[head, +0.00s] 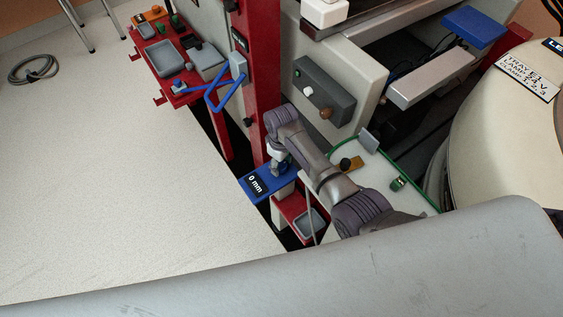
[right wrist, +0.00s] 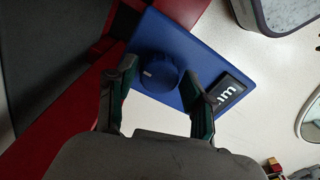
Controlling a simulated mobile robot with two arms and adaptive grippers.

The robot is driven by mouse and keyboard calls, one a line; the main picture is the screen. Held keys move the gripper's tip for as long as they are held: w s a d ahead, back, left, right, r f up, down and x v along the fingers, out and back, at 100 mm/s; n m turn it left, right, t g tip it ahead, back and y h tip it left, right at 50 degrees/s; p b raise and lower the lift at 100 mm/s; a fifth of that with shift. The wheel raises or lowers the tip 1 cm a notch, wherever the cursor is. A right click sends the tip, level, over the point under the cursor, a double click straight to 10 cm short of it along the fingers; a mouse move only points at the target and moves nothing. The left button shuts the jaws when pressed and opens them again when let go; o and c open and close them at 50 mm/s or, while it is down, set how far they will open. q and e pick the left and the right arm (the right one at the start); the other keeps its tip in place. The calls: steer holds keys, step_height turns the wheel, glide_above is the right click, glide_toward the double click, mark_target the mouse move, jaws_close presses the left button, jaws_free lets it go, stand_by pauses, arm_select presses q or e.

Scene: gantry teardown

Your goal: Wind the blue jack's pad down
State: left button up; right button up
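The blue jack is a blue plate (head: 257,186) with a black label reading "0 mm", beside the foot of the red post. In the right wrist view the blue plate (right wrist: 190,52) carries a round blue knob (right wrist: 155,74) with a small white mark. My right gripper (head: 281,166) is at the plate from above. In the right wrist view its two fingers (right wrist: 160,80) stand apart on either side of the knob; I cannot tell whether they touch it. The jack's pad cannot be made out. My left gripper is out of view.
The red post (head: 262,70) rises close behind the jack. A blue bent handle (head: 226,92) sticks out to its left. A green-rimmed tray (head: 410,187) lies right of my forearm. A red shelf (head: 291,205) is below.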

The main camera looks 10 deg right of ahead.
steer(key=c, duration=0.7)
steer(key=shift+r+m+p, duration=0.1)
steer(key=shift+m+p, duration=1.25)
steer(key=shift+m, duration=0.35)
steer(key=shift+m+p, duration=0.85)
steer(key=shift+m, duration=1.35)
steer(key=o, duration=1.1)
steer(key=shift+o, duration=0.2)
